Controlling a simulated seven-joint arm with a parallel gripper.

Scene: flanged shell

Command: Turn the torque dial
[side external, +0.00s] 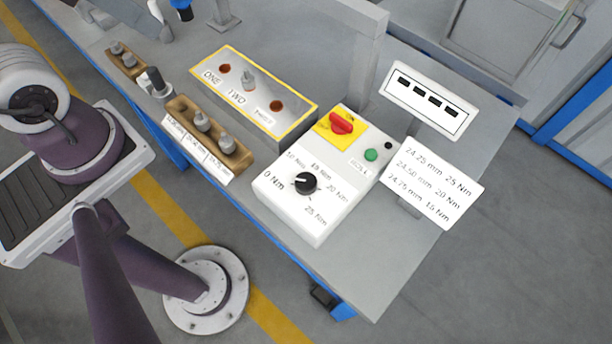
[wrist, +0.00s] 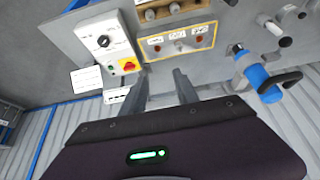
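The torque dial (side external: 306,183) is a black round knob on the sloped top of a white control box (side external: 315,222). Its white mark points left, toward the "0 Nm" label. Labels around it run up to 25 Nm. In the wrist view the dial (wrist: 104,42) is at the upper left, on the white box. My gripper (wrist: 162,84) shows there with its two grey fingers apart and nothing between them. It is away from the dial, which lies up and left of the fingers. My gripper is not visible in the side view.
The box also has a red switch on yellow (side external: 341,123) and a green button (side external: 371,155). Beside it are a yellow-edged panel (side external: 296,116) and a wooden holder with metal parts (side external: 239,160). A sign with torque values (side external: 431,184) and a four-slot display (side external: 427,101) stand right.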

